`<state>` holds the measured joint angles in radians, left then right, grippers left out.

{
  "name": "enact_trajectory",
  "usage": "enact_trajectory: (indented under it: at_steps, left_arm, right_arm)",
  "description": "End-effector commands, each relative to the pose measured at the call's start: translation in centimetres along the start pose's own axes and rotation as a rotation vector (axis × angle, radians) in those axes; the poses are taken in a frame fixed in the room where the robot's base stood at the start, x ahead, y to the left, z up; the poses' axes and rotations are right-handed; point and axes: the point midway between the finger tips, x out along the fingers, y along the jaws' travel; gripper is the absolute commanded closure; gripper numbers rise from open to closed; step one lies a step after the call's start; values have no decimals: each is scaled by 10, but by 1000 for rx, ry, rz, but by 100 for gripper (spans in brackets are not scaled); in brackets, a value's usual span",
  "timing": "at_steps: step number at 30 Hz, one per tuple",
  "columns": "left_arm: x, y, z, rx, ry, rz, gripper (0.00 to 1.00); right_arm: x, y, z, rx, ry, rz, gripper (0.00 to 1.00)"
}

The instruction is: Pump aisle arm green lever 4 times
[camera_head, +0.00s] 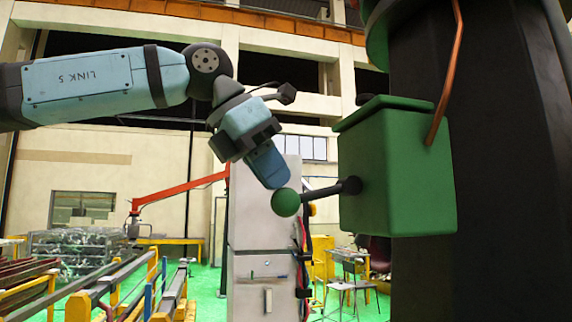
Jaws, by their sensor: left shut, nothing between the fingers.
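The green lever has a round green knob (286,202) on a dark rod (323,191) that comes out of the left side of a green box (398,175). The rod points left and slightly down. My left gripper (272,180) comes in from the upper left, pointing down and to the right. It is shut, with its tip just above the knob. I cannot tell whether it touches the knob. My right gripper is not in view.
The green box sits on a thick dark column (490,140) at the right, with a copper-coloured pipe (447,75) running into it. A grey cabinet (262,250) stands behind the knob. Yellow railings (150,290) are at the lower left.

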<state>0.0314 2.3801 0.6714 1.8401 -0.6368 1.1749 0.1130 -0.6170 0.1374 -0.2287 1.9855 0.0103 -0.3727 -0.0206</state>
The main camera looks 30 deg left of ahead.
Motion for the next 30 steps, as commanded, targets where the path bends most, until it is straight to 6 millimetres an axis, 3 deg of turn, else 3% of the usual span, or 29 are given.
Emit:
enact_trajectory:
  at_steps: [8,16,27,30]
  left_arm:
    - [-1,0,1,-1,-2,0,100]
    - [-27,0,-15,-1,-4,1,100]
    - [-27,0,-17,-1,-1,0,100]
    - [-38,0,-17,-1,-4,1,100]
  right_arm:
    - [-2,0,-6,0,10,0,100]
    - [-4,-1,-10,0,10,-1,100]
    - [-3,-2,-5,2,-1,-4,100]
    - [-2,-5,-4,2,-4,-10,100]
